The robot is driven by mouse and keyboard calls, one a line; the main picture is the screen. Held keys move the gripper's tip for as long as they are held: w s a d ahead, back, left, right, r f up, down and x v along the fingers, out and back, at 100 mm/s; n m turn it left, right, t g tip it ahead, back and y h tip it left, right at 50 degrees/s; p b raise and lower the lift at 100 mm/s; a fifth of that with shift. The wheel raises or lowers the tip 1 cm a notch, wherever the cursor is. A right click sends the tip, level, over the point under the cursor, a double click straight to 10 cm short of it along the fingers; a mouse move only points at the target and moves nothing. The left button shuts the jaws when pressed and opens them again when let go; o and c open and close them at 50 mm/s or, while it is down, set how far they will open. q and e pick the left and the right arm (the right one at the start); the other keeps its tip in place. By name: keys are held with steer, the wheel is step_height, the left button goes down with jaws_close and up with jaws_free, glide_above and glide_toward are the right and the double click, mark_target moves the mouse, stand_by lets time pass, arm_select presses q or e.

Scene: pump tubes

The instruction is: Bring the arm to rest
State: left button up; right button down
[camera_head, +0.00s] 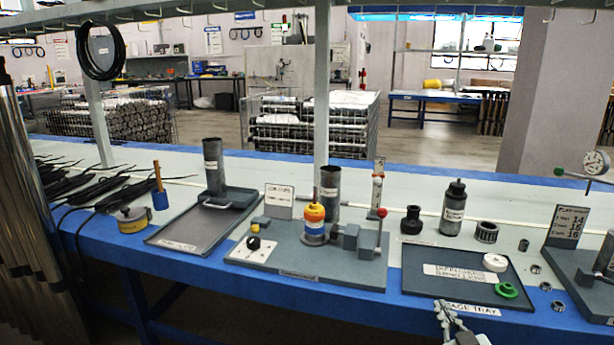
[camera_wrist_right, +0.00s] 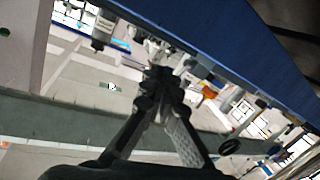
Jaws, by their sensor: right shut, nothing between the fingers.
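My right gripper (camera_head: 455,325) is at the bottom edge of the head view, in front of the bench's front edge and below the right-hand tray; only part of it shows. In the right wrist view its fingers (camera_wrist_right: 160,78) meet at the tips, shut and empty. The bench's blue edge (camera_wrist_right: 225,35) runs across the top right of that view, apart from the fingers. My left gripper is in neither view.
The bench holds a dark tube on a grey tray (camera_head: 190,243), a fixture plate (camera_head: 340,273) with another tube and a red-knobbed lever, and the right-hand tray (camera_head: 425,285) with a green ring (camera_head: 506,290). A gauge stand (camera_head: 560,240) is at right.

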steer(key=s+f+m+g+h, duration=0.2)
steer(key=s+f+g, duration=0.5)
steer(key=s+f, duration=0.75)
steer(key=s+a+f+g, duration=0.1)
steer(key=s+f+g, duration=0.2)
steer(key=s+f, duration=0.2)
steer(key=s+a+f+g+y, duration=0.1)
steer(key=s+f+g, duration=0.3)
steer(key=s, duration=0.8)
step_height(320, 180, down, 3)
steer(key=shift+s+a+r+n, duration=0.2)
steer(key=shift+s+a+n, duration=0.1)
steer(key=shift+a, duration=0.1)
